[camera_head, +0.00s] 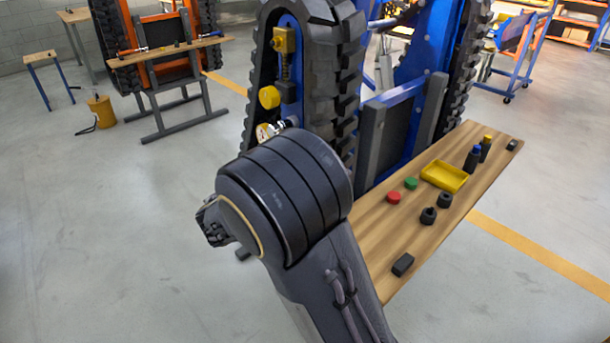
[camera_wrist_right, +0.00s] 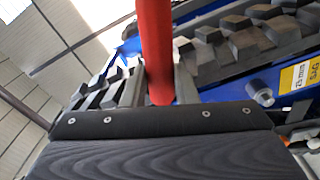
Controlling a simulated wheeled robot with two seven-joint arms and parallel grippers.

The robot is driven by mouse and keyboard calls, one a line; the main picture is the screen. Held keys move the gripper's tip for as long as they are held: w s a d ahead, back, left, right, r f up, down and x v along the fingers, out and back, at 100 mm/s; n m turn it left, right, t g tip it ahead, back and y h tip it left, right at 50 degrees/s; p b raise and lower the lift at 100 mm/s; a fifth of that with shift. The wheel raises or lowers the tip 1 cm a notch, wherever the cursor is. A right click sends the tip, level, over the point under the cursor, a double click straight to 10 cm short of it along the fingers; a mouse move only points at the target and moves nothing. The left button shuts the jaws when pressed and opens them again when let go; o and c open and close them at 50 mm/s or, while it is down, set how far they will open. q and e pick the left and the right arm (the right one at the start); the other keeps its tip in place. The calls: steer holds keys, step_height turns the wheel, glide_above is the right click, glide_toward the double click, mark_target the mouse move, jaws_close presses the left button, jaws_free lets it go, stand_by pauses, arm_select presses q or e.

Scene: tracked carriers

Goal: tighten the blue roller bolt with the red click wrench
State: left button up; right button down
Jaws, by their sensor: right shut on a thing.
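The blue tracked carrier (camera_head: 405,62) stands in the middle of the head view. In the right wrist view, its blue frame (camera_wrist_right: 220,88) lies behind the dark track, with a grey bolt-like end (camera_wrist_right: 263,97) on it. I cannot tell whether this is the roller bolt. My right gripper (camera_wrist_right: 160,103) is shut on the red click wrench (camera_wrist_right: 154,45), whose red shaft runs up out of the picture. The wrench's head is not visible. In the head view my arm hides the wrench and the lower front of the near track. My left gripper is not in view.
A wooden bench (camera_head: 450,215) at right holds a yellow tray (camera_head: 444,176), red (camera_head: 394,197) and green (camera_head: 411,184) caps, dark sockets and bottles. An orange carrier (camera_head: 160,45) and a yellow bucket (camera_head: 101,110) stand at back left.

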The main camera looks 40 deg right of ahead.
steer(key=shift+w+f+m+b, duration=0.15)
steer(key=shift+f+m+b, duration=0.25)
steer(key=shift+b, duration=0.15)
steer(key=shift+w+f+m+b, duration=0.3)
steer(key=shift+f+m+b, duration=0.25)
steer(key=shift+b, duration=0.7)
steer(key=f+m+b, duration=0.1)
steer(key=b, duration=0.1)
steer(key=shift+w+f+b, duration=0.1)
steer(key=shift+w+b, duration=0.2)
steer(key=shift+w, duration=0.05)
steer(key=shift+s+r+n+p, duration=0.35)
steer(key=shift+r+n+p, duration=0.25)
steer(key=shift+p, duration=0.6)
